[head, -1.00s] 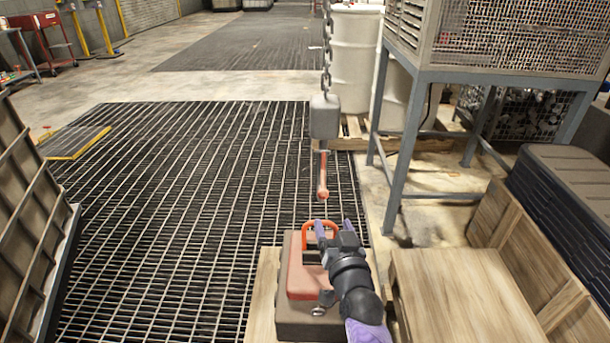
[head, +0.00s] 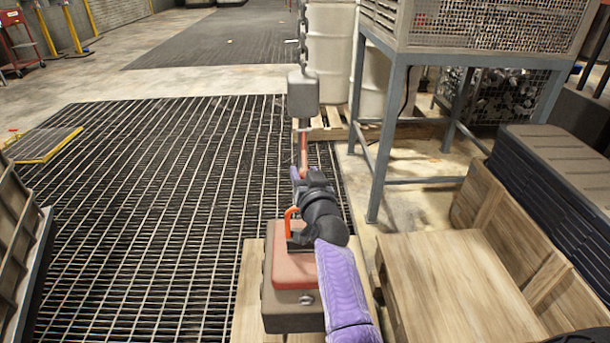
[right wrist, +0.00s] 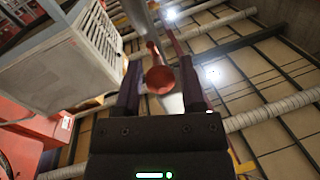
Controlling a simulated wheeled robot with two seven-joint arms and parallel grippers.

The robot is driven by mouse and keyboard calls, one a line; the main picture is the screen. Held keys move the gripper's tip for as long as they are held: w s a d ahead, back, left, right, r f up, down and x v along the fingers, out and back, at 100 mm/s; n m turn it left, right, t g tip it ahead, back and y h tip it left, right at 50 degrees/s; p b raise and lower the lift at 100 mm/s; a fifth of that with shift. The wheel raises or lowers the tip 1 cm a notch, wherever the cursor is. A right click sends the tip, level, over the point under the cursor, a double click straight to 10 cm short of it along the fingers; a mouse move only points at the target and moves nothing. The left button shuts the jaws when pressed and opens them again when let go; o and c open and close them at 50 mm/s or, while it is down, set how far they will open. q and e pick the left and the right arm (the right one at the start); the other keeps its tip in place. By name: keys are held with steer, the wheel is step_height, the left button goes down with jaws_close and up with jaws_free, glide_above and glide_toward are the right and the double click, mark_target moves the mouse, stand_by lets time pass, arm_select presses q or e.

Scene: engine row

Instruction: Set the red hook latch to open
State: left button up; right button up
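The red latch (head: 303,155) hangs as a short rod below the grey block (head: 303,95) on a chain. In the right wrist view its round red end (right wrist: 159,79) shows between my finger tips. My right gripper (head: 299,174) reaches up to the lower end of the latch from the near side. Its two purple fingers (right wrist: 161,70) are apart, one on each side of the red end, with a gap visible on both sides. The gripper hides the latch's lower end in the head view. My left gripper is not in view.
A red-topped block (head: 293,270) with an orange handle (head: 289,222) stands beneath my right arm. A grey-legged mesh cage (head: 374,160) and wooden crates (head: 450,275) are to the right. Open floor grating (head: 170,200) lies to the left.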

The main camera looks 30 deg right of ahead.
jaws_close()
stand_by(0.5)
stand_by(0.6)
